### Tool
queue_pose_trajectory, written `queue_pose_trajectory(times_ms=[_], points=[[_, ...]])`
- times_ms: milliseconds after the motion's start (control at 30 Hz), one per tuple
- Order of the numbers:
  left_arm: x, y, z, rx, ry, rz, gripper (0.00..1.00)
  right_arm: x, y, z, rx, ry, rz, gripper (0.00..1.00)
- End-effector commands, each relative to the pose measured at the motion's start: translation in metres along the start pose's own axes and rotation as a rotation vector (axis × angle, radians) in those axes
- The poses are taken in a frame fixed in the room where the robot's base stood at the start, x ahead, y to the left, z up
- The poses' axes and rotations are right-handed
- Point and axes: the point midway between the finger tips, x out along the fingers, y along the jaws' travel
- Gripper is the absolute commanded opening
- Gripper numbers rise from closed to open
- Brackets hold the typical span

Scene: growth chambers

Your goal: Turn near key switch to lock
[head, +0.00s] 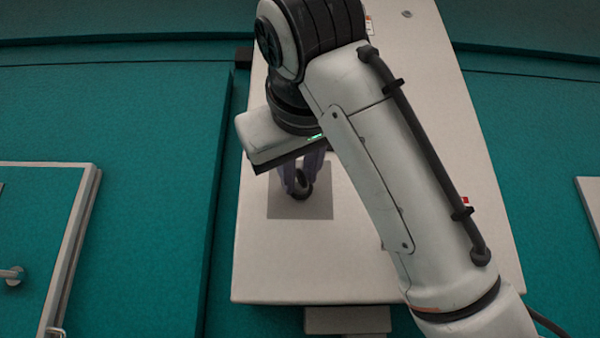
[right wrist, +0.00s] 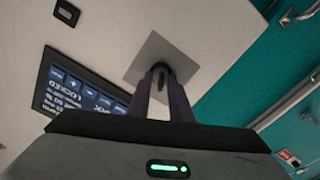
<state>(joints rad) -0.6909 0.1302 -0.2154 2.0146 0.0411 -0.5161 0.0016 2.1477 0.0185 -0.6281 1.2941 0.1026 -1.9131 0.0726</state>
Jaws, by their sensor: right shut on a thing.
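The near key switch is a dark knob (head: 301,190) on a square grey plate (head: 318,207), set on a pale panel (head: 290,270). My right gripper (head: 299,178) reaches it from above, its purple-grey fingers shut on the knob. In the right wrist view the two fingers (right wrist: 161,85) close on the dark knob (right wrist: 160,72) in front of the grey plate (right wrist: 160,45). The fingers hide part of the knob, so its exact angle is hard to tell. My left gripper is not in view.
A dark display with blue buttons and slanted text (right wrist: 75,88) sits on the panel beside the plate in the right wrist view. A teal door with a pale frame and handle (head: 12,275) stands at left. Teal walls flank the panel.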

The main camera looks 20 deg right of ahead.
Motion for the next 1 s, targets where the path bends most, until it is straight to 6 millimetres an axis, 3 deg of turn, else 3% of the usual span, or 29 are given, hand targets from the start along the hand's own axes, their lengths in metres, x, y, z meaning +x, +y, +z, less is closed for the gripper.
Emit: queue_pose_trajectory(times_ms=[667, 700, 733, 1000], points=[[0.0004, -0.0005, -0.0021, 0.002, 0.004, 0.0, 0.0, -0.0008, -0.0005, -0.0013, -0.07, 0.005, 0.0, 0.0], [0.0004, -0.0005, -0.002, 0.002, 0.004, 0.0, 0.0, -0.0008, -0.0005, -0.0013, -0.07, 0.005, 0.0, 0.2], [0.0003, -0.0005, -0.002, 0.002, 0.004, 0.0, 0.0, -0.0008, -0.0005, -0.0014, -0.07, 0.005, 0.0, 0.24], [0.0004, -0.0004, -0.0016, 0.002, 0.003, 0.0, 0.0, -0.0009, -0.0006, -0.0007, -0.069, 0.003, 0.0, 0.24]])
